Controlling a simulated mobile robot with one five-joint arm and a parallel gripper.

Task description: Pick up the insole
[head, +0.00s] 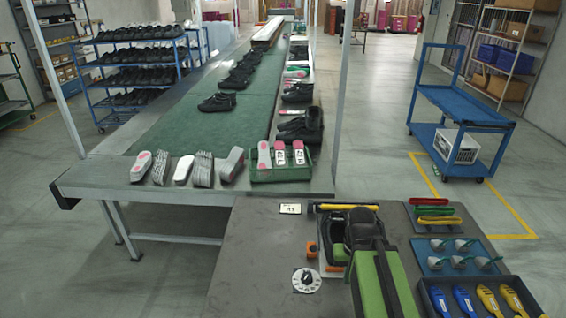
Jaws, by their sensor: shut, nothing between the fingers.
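Several insoles are at the near end of the conveyor bench. Three stand upright in a small green crate (282,176): a left insole (264,156), a middle insole (280,154) and a right insole (298,153), pale with pink or red and dark marks. To the left of the crate, a pale insole with a pink patch (141,166) and several grey and white insole-like pieces (203,168) stand in a row. A green and black shape, possibly my arm, rises from the bottom edge over the dark table. I cannot make out my gripper's fingers.
The dark near table (250,270) holds a dial (306,280), a yellow bar (345,207), coloured brushes (434,211) and a tray of blue and yellow tools (470,285). Black shoes (217,102) stand on the green belt (190,125). A blue cart (465,105) is at right. The table's left part is clear.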

